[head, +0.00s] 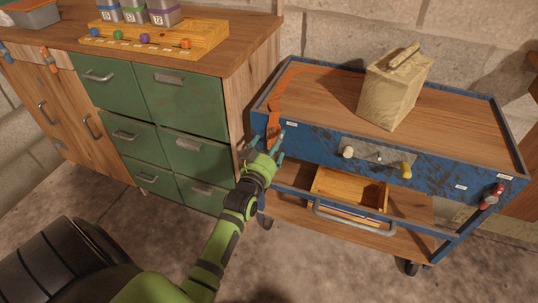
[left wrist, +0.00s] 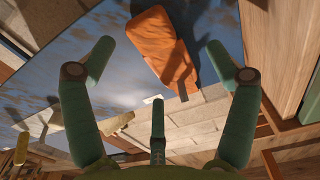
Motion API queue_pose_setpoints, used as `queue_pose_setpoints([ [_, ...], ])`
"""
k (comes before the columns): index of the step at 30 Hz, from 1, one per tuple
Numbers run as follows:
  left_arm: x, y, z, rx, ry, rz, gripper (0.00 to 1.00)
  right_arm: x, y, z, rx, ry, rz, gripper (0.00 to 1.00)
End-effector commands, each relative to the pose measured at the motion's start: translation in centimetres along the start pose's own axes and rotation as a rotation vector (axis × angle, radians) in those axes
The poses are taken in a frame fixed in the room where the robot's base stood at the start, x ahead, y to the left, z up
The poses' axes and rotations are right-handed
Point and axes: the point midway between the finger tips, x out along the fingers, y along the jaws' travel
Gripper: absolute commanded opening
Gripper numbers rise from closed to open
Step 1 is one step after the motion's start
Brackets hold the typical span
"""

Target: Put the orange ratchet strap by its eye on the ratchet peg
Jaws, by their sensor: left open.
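The orange strap (head: 274,115) lies over the left end of the blue cart and hangs down its front corner. In the left wrist view its orange end (left wrist: 160,48) shows beyond the fingers, roughly between them. My left gripper (head: 270,145) is open at the cart's front left corner, close to the hanging end; no grip on it shows. The strap's eye is not clear. A pale knob (head: 348,152) and a yellow knob (head: 406,170) stick out of the cart's front; I cannot tell which peg is the ratchet peg. My right gripper is not in view.
The blue cart (head: 455,182) carries a beige handled container (head: 395,88) on its top. A red item (head: 491,197) hangs at the right corner. The green-drawer cabinet (head: 185,103) stands close on the left.

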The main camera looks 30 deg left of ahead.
Motion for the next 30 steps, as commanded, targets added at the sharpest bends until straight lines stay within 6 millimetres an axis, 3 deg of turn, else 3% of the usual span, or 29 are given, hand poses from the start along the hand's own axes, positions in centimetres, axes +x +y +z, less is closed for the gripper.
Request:
queue_pose_setpoints([
  [11,0.96,0.01,-0.01,0.000,0.000,0.000,0.87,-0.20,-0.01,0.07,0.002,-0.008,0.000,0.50],
  [12,0.95,0.01,-0.01,0.000,0.000,0.001,0.83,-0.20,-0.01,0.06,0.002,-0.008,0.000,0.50],
  [16,0.94,0.01,0.01,0.000,-0.001,0.001,0.31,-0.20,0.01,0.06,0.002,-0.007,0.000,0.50],
  [17,0.94,0.01,0.01,0.000,-0.001,0.001,0.24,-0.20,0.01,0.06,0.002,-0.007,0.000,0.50],
  [30,0.93,0.05,-0.41,0.000,-0.001,0.001,0.24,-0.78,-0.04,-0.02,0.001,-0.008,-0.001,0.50],
])
